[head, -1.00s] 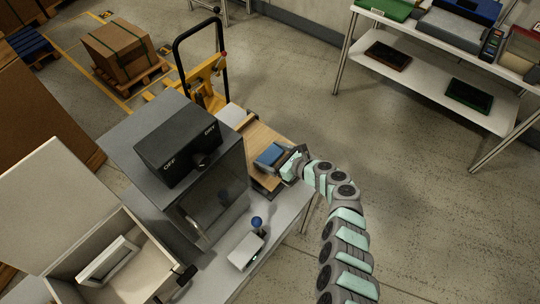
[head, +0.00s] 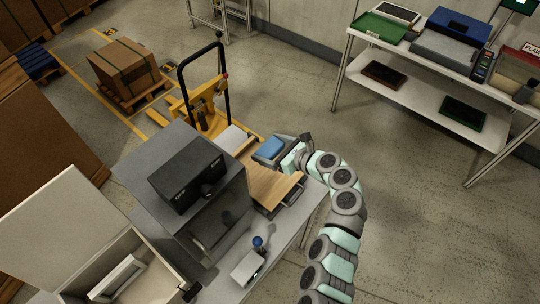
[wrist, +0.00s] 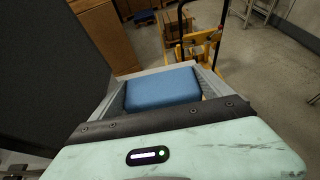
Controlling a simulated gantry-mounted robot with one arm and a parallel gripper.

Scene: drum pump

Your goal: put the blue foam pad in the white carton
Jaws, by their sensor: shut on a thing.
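The blue foam pad (head: 270,147) is a small blue block held between the grey jaws of my gripper (head: 266,153), which are shut on it. The pad appears raised over the far end of the wooden board. In the wrist view the pad (wrist: 163,87) lies between the pale grey fingers, its top face clear. An off-white open box (head: 150,285) at the lower left, lid raised, looks like the white carton. A pale frame-like piece lies in it. The box is far from my gripper and its lower part is cut off by the frame.
A grey machine (head: 190,205) with a black top unit stands between the pad and the open box. The wooden board (head: 270,188) lies bare beside it. A small white device (head: 247,268) with a blue knob stands in front. A yellow pallet jack (head: 208,105) is behind.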

